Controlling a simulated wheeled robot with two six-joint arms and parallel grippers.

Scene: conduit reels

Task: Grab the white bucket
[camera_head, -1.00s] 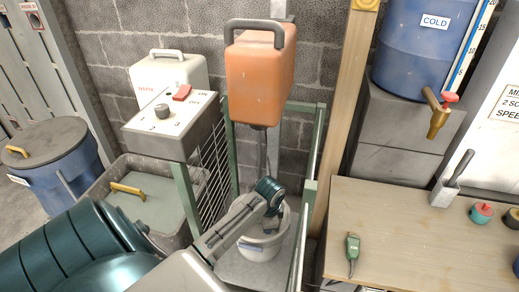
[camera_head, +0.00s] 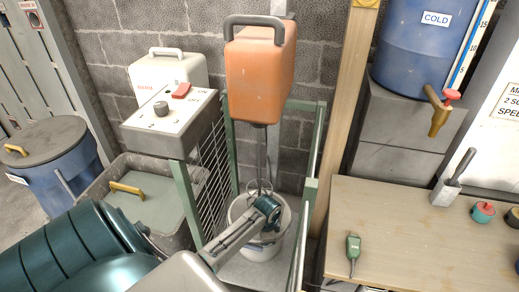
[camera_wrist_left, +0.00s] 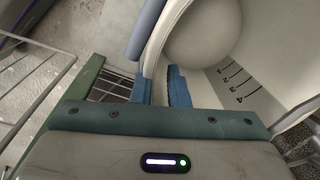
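The white bucket (camera_head: 284,222) stands upright on a grey platform inside the green-framed stand, below an orange tank. My left gripper (camera_head: 266,207) reaches over its near rim and hides part of its opening. In the left wrist view the bucket (camera_wrist_left: 240,70) shows its pale inside with several numbered marks. There the two blue fingers of my left gripper (camera_wrist_left: 165,86) are apart, with a narrow gap at the bucket's rim. A blue-grey bar (camera_wrist_left: 149,28) runs just beyond them. I cannot tell whether the fingers touch the rim. My right gripper is out of view.
The orange tank (camera_head: 262,75) and a mixing whisk (camera_head: 260,186) hang above the bucket. A switch box (camera_head: 172,122) and wire mesh stand to the left. Green posts (camera_head: 311,190) and a wooden table (camera_head: 430,225) are to the right.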

